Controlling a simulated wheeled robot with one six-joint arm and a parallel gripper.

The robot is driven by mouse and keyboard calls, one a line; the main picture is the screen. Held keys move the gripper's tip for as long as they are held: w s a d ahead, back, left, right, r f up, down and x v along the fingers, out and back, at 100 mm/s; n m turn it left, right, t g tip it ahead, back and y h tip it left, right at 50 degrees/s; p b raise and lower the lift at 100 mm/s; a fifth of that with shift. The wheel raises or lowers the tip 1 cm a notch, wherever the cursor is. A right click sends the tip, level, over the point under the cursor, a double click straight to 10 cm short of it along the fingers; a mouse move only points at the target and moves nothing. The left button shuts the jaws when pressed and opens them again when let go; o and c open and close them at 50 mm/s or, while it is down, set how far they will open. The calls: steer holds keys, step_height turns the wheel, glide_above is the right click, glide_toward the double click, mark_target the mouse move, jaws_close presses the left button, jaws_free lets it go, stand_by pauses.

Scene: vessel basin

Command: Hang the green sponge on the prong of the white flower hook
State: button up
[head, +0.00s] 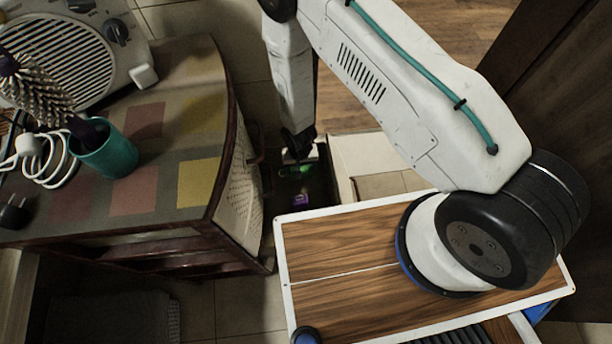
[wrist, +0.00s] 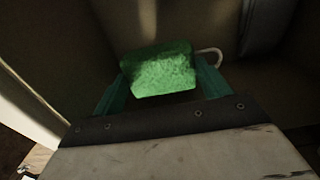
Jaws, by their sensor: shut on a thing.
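The green sponge (wrist: 160,70) is between the two teal fingers of my gripper (wrist: 162,88) in the wrist view. A pale loop (wrist: 211,54) sticks out at the sponge's right side. In the head view my gripper (head: 299,158) is low in the dark gap between the cabinet and the pale box-like unit, with the green sponge (head: 294,171) just below it. The gripper is shut on the sponge. I cannot make out the white flower hook or its prong in either view.
A wooden cabinet (head: 222,150) with a patterned top stands left of the gripper, close beside it. A pale unit (head: 372,152) is on the right. A small purple thing (head: 301,200) lies lower in the dark gap. A teal cup (head: 106,152) holds a brush.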

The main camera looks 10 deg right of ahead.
steer(key=shift+f, duration=3.55)
steer(key=shift+f, duration=0.15)
steer(key=o, duration=1)
steer(key=shift+c, duration=0.2)
steer(key=r, duration=0.7)
steer(key=shift+s+a+r, duration=0.15)
steer(key=shift+s+r, duration=0.1)
steer(key=shift+r, duration=0.1)
